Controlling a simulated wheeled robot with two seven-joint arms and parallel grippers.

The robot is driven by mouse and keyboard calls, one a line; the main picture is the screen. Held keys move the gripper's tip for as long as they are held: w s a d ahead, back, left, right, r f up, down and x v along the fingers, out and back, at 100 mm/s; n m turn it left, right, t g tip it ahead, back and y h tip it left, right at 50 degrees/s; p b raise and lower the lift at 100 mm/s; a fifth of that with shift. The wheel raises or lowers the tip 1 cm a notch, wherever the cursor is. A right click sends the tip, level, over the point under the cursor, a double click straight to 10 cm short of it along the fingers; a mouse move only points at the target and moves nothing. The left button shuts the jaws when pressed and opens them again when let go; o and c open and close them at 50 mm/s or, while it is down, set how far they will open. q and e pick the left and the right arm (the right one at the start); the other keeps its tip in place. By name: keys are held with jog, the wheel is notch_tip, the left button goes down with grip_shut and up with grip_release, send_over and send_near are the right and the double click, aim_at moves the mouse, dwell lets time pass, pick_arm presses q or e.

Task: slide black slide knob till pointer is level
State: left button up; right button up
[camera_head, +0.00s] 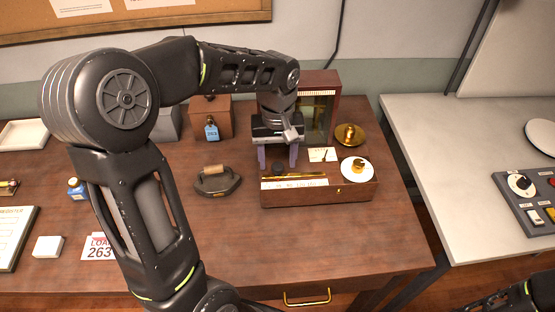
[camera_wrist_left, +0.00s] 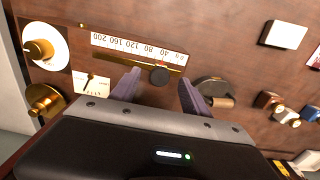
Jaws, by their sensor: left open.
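The black slide knob (camera_head: 277,168) sits on a brass bar (camera_head: 300,176) along the wooden balance box (camera_head: 345,197). In the left wrist view, the knob (camera_wrist_left: 159,75) is near the low-number end of the white scale strip (camera_wrist_left: 135,47). My left gripper (camera_head: 278,158) is open above the bar; in the left wrist view its purple fingers (camera_wrist_left: 159,90) are on either side of the knob, with gaps visible. A white card with a dark pointer (camera_wrist_left: 93,83) is beside the bar; the pointer looks tilted, but is small. A dark arm part of mine shows at the lower right, without its gripper.
A white dial plate with a brass piece (camera_head: 354,168) is on the box's right end. A brass dish (camera_head: 349,135) and a glass-fronted cabinet (camera_head: 318,105) stand behind.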

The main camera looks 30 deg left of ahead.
pick_arm(q)
jog(key=shift+r, duration=2.35)
